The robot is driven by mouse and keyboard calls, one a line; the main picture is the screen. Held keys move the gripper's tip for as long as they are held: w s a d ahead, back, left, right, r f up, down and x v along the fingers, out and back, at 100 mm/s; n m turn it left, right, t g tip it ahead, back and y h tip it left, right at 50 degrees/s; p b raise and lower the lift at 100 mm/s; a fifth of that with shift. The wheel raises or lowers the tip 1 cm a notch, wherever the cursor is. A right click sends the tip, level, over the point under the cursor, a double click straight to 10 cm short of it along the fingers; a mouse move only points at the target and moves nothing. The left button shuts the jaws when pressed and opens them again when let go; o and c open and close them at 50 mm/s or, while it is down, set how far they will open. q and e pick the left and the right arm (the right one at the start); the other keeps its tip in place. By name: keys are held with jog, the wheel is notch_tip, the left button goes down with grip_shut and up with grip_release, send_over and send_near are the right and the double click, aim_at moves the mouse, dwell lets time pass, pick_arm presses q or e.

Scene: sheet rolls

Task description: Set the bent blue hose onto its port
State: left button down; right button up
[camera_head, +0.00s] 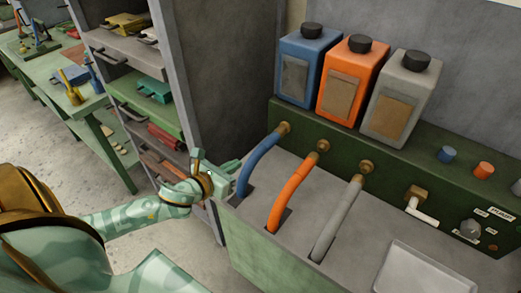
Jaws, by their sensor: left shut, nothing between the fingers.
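The bent blue hose (258,157) rises from a slot in the grey bench top and curves up to the right. Its upper end meets the leftmost brass port (284,128) on the green panel; I cannot tell how firmly it sits there. My left gripper (236,178) is just left of the hose's lower part, at the bench's left edge. It is shut with nothing held, and whether it touches the hose is unclear. My right gripper is not in view.
An orange hose (290,195) and a grey hose (336,220) stand to the right, near their brass ports. Blue, orange and grey canisters (400,98) stand on the green panel. A shelf rack (215,70) rises behind my left arm. A pale tray (425,270) lies front right.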

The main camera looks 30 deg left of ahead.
pick_arm(q)
jog(key=b, duration=0.1)
send_near(270, 139)
jog(key=shift+w+d+f, duration=0.15)
jog(key=shift+w+f, duration=0.45)
jog(key=shift+f, duration=0.2)
jog(key=shift+w+d, duration=0.1)
jog(key=shift+w, duration=0.7)
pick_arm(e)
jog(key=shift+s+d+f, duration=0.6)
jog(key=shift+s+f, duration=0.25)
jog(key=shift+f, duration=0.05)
pick_arm(q)
jog(key=shift+w, duration=1.15)
jog(key=shift+r, duration=0.1)
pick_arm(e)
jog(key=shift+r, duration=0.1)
pick_arm(q)
jog(key=shift+s, duration=0.1)
